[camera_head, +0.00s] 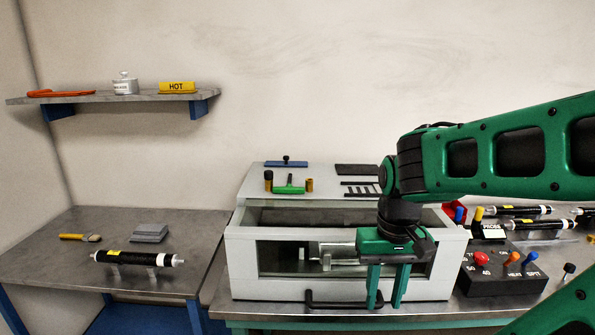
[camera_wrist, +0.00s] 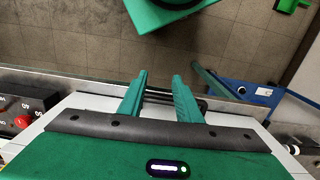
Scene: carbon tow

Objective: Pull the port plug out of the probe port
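My gripper (camera_head: 385,304) points down in front of the right half of the pale grey glass-fronted box (camera_head: 240,268). Its two green fingers are apart with nothing between them; the wrist view also shows the open fingers (camera_wrist: 159,76). I cannot pick out the port plug or the probe port for certain in either view. My gripper and arm cover part of the box's right side. A block labelled PROBES (camera_head: 490,233) stands right of the box, with a yellow-topped piece (camera_head: 478,214) and a blue-topped piece (camera_head: 459,215) near it.
A black handle (camera_head: 310,304) lies along the box's lower front. A black control box (camera_head: 500,280) with coloured knobs is at right. A brush (camera_head: 80,237) and black tube (camera_head: 138,258) lie on the left table.

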